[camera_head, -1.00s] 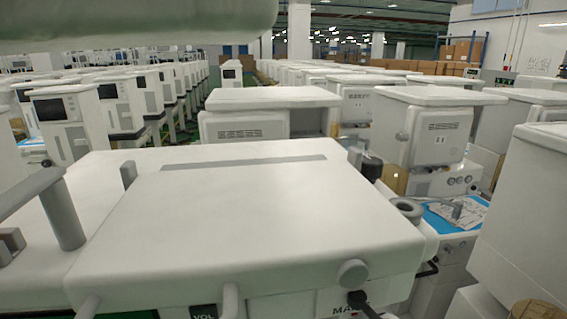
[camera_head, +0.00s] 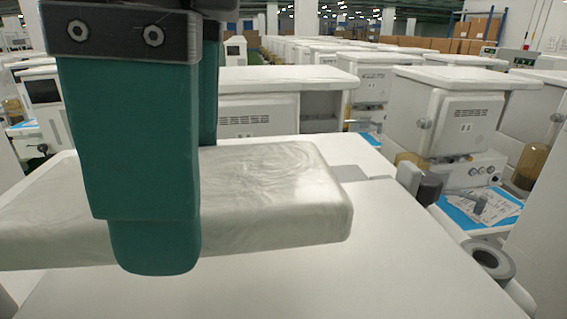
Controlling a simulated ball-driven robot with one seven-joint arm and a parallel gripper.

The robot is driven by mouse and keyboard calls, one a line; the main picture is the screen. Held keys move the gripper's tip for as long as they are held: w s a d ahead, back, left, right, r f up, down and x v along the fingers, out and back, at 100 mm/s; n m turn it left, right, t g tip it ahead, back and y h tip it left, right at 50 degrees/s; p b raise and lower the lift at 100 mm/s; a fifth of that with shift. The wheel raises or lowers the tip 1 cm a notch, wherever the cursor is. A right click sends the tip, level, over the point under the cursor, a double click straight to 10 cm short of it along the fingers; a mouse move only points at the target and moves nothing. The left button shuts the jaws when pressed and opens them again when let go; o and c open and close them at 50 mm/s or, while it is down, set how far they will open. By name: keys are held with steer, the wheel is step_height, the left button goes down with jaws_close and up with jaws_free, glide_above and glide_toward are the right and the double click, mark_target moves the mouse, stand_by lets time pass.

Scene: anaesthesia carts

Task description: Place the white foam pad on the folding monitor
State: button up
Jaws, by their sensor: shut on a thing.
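My gripper (camera_head: 165,215), with two green fingers, is shut on the white foam pad (camera_head: 285,195) in the head view. The pad is a thick, wrinkled slab, held roughly level with its right end sticking out past the fingers. The near finger covers part of its front face, and the far finger is partly hidden behind the pad. A broad white flat top (camera_head: 330,285), which looks like the folding monitor, lies below the pad. The pad hides much of this top. I cannot tell whether the pad's underside touches it.
A grey ring-shaped part (camera_head: 487,258) and dark fittings stand at the right edge of the white top. A blue tray (camera_head: 470,208) with papers lies beyond. White carts (camera_head: 447,110) stand in rows behind and to the right.

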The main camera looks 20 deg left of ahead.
mark_target(216, 167)
steer(key=f, duration=0.1)
steer(key=w+f+b, duration=0.1)
steer(key=f, duration=0.1)
steer(key=shift+f, duration=0.15)
steer(key=shift+s+f, duration=0.1)
steer(key=shift+s, duration=0.1)
steer(key=shift+f, duration=0.1)
steer(key=o, duration=1.1)
steer(key=r, duration=0.8)
steer(key=d+r, duration=0.1)
steer(key=r, duration=0.3)
steer(key=shift+w+d+r, duration=0.1)
steer(key=shift+w, duration=0.15)
